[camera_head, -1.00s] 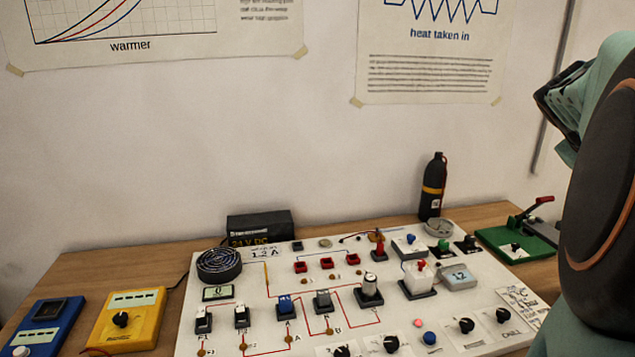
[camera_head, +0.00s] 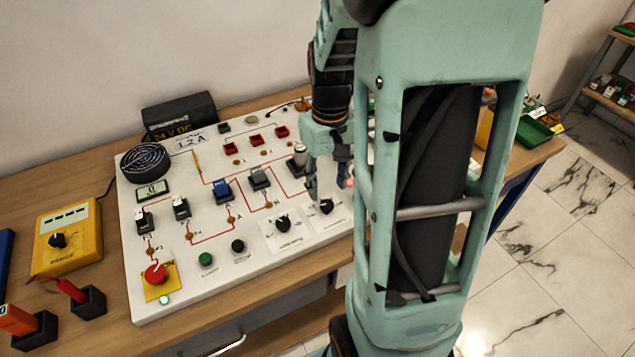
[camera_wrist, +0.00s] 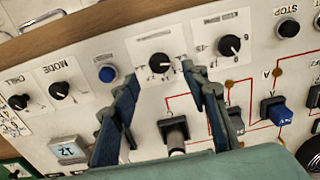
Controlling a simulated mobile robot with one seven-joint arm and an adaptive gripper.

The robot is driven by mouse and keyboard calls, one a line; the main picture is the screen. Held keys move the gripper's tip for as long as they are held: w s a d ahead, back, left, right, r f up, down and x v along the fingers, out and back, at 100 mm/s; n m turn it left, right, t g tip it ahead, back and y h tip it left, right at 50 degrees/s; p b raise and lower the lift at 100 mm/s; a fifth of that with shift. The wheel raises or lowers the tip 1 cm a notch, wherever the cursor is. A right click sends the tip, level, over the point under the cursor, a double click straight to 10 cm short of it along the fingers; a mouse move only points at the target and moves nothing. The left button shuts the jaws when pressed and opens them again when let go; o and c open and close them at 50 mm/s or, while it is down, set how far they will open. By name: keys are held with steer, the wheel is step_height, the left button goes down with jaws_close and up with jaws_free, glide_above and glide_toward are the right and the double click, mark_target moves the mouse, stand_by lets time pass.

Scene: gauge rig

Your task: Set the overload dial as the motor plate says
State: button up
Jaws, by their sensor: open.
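Two black dials with printed scales sit at the board's front edge: a left one (camera_head: 282,223) and a right one (camera_head: 327,206). Their small labels are unreadable, so I cannot tell which is the overload dial. My gripper (camera_head: 327,190) is open and empty above the right dial. In the wrist view, turned round, this dial (camera_wrist: 160,63) shows between the fingertips (camera_wrist: 160,76), and the other dial (camera_wrist: 229,45) lies just right of them. I cannot tell if the fingers touch the board. A sign reading "1.2 A" (camera_head: 190,143) stands by the fan. No plate is clearly marked as the motor's.
A red stop button (camera_head: 155,274) is front left. My arm hides the board's right part.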

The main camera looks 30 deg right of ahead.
mark_target(327, 204)
step_height(327, 204, down, 6)
steer(key=shift+r, duration=0.1)
steer(key=shift+c, duration=0.7)
jaws_close()
